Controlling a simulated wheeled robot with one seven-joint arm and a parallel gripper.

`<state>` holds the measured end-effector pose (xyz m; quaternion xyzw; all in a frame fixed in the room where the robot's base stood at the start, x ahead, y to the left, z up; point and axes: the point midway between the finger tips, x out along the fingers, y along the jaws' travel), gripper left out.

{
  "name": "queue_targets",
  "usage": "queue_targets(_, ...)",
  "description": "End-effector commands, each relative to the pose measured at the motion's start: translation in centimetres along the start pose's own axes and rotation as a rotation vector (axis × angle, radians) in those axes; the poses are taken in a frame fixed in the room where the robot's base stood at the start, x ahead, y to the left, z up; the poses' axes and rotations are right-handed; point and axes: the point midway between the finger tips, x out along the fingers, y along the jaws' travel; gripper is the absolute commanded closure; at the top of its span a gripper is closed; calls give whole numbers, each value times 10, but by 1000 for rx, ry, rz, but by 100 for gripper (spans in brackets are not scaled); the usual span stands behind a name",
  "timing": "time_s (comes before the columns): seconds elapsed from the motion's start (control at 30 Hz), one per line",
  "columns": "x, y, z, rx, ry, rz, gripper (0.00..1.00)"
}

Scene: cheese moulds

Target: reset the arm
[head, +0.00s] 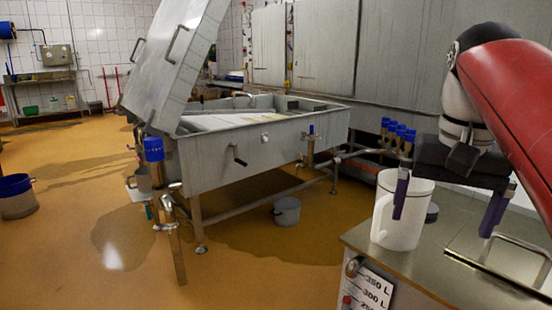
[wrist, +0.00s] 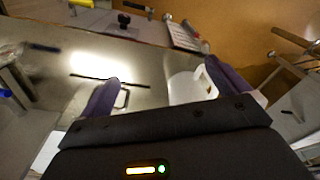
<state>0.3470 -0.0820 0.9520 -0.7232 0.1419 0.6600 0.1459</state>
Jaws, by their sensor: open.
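My gripper (head: 448,205) is open, its two dark purple fingers spread wide and pointing down above the metal counter at the right of the head view. It also shows in the wrist view (wrist: 160,75). A white jug (head: 403,228) with a handle stands upright on the counter; one finger overlaps it in the head view. In the wrist view the jug (wrist: 186,88) lies beside the right finger, partly hidden by it. I cannot tell whether finger and jug touch. My red and white arm reaches in from the upper right.
The metal counter (head: 408,263) has a raised bar handle (head: 497,262) near the gripper. A large steel vat (head: 240,157) with its lid (head: 165,75) raised stands beyond. A grey bucket (head: 287,212) is on the floor under it. The orange floor at left is mostly clear.

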Motion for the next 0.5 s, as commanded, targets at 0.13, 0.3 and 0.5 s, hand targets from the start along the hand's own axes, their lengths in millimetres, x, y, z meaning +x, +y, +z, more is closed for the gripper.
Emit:
queue_targets(0.13, 21, -8, 12, -52, 45, -14, 0)
queue_targets(0.3, 60, -19, 33, -137, 123, -37, 0)
queue_targets(0.5, 131, -34, 73, -271, 253, -68, 0)
